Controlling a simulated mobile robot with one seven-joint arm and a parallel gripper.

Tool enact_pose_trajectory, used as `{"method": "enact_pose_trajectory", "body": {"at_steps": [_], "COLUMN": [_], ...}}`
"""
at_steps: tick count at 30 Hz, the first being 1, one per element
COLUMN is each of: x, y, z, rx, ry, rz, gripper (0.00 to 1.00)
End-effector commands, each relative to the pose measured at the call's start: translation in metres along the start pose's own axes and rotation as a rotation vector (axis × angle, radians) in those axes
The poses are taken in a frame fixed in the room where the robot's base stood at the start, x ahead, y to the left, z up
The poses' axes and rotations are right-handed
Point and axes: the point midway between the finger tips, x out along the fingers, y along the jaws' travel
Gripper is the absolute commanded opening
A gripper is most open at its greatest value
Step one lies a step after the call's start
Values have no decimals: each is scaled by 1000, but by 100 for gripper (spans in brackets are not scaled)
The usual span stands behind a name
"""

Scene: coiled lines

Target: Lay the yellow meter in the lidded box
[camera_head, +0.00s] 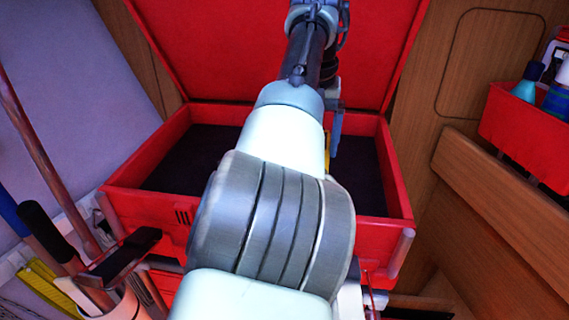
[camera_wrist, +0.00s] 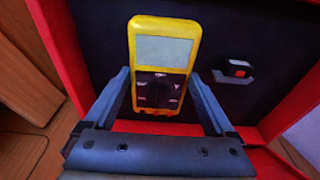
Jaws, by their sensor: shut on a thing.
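The yellow meter (camera_wrist: 163,50), with a grey screen and dark keypad, sits between the two blue fingers of my gripper (camera_wrist: 159,92) in the wrist view. My gripper is shut on its sides. The lidded box (camera_head: 399,195) is red with a dark inside, and its red lid (camera_head: 205,50) stands open at the back. My gripper holds the meter over the box's dark inside. In the head view my arm hides most of the gripper and meter; only a thin yellow sliver shows. I cannot tell the meter's height above the floor.
A small black and red item (camera_wrist: 237,69) is inside the box, right of the meter in the wrist view. A red bin with bottles (camera_head: 526,125) is at the right. Long-handled tools (camera_head: 45,235) stand at the left.

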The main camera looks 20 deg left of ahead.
Motion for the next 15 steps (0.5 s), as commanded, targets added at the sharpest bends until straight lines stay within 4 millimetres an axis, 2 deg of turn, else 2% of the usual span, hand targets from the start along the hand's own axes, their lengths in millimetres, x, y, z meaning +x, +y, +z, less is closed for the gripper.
{"method": "enact_pose_trajectory", "body": {"at_steps": [7, 15], "x": [35, 59], "y": [-1, 0], "z": [6, 9], "rx": [0, -1], "ry": [-2, -2], "rz": [1, 0], "gripper": [22, 22]}}
